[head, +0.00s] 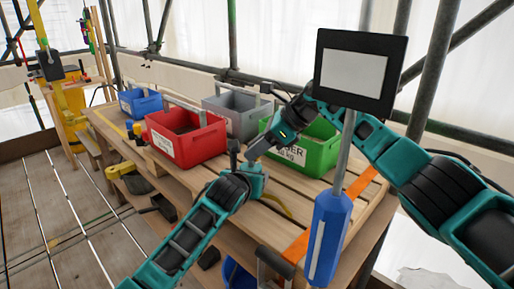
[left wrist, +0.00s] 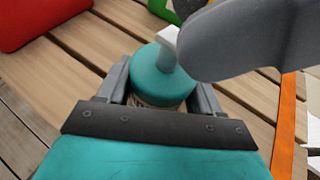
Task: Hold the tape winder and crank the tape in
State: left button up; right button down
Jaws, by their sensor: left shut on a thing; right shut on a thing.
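The tape winder (left wrist: 160,72) is a teal round body with a dark and pale band below its top. It sits between the two grey fingers of my left gripper (left wrist: 160,95), which is shut on it above the slatted bench. In the head view, my left gripper (head: 250,172) is small and partly hidden. My right gripper (head: 258,150) comes down from above right, close over the winder. In the left wrist view its grey finger (left wrist: 250,40) covers the upper right and touches or nearly touches a white piece (left wrist: 169,35) on the winder's top. The crank grip it holds is mostly hidden.
The wooden bench (head: 285,205) holds a red crate (head: 185,150), a grey crate (head: 240,125), a green crate (head: 320,155) and a blue crate (head: 140,107) behind the grippers. An orange strip (head: 297,248) runs across the bench at right. Scaffold poles stand behind.

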jog(key=m+t, duration=0.2)
jog(key=m+h, duration=0.1)
jog(key=shift+s+a+m+t, duration=0.25)
jog(key=shift+a+m+t, duration=0.05)
jog(key=shift+t, duration=0.1)
jog(key=shift+s+a+m+t+h, duration=0.15)
jog(key=shift+m+t+h, duration=0.2)
jog(key=shift+m, duration=0.3)
jog(key=shift+w+a+m+t+h, duration=0.1)
jog(key=shift+a+m+t+h, duration=0.25)
jog(key=shift+m, duration=0.35)
jog(key=shift+s+m+t+h, duration=0.1)
jog(key=shift+m+t+h, duration=0.1)
jog(key=shift+m+t, duration=0.35)
jog(key=c, duration=0.9)
grip_release()
jog(key=shift+a, duration=0.1)
jog(key=shift+c, duration=0.2)
jog(key=shift+s, duration=0.1)
jog(key=v, duration=0.8)
jog(key=shift+w+m, duration=0.25)
jog(key=shift+m, duration=0.05)
